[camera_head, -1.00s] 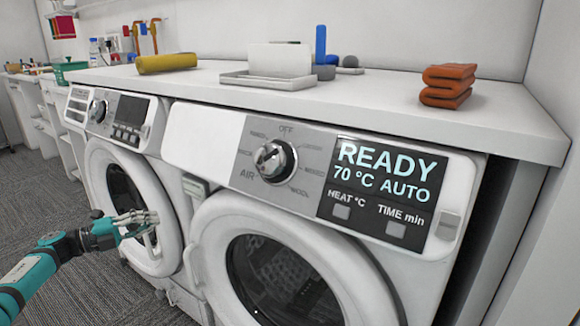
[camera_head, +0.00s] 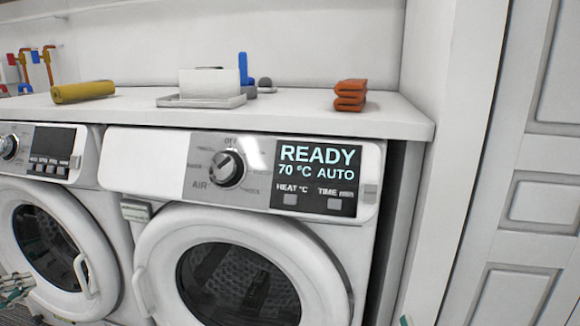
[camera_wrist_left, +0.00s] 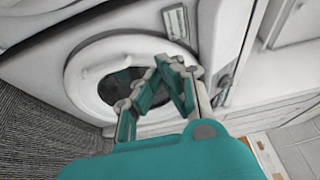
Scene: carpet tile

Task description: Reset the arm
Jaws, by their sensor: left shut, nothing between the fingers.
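My left gripper (camera_head: 14,288) is at the lower left edge of the head view, partly cut off, in front of the left machine. In the left wrist view, the left gripper's fingers (camera_wrist_left: 166,68) come together at the tips with nothing between them. A round machine door (camera_wrist_left: 88,62) is beyond the fingers there; I see no clear contact.
The right machine (camera_head: 150,165) shows READY, its round door shut. The left machine (camera_head: 88,165) is beside it. The white countertop (camera_head: 300,105) above holds a yellow roll (camera_head: 83,92), a white tray (camera_head: 202,102) and folded orange cloth (camera_head: 350,95). A white panelled door (camera_head: 540,150) stands at right.

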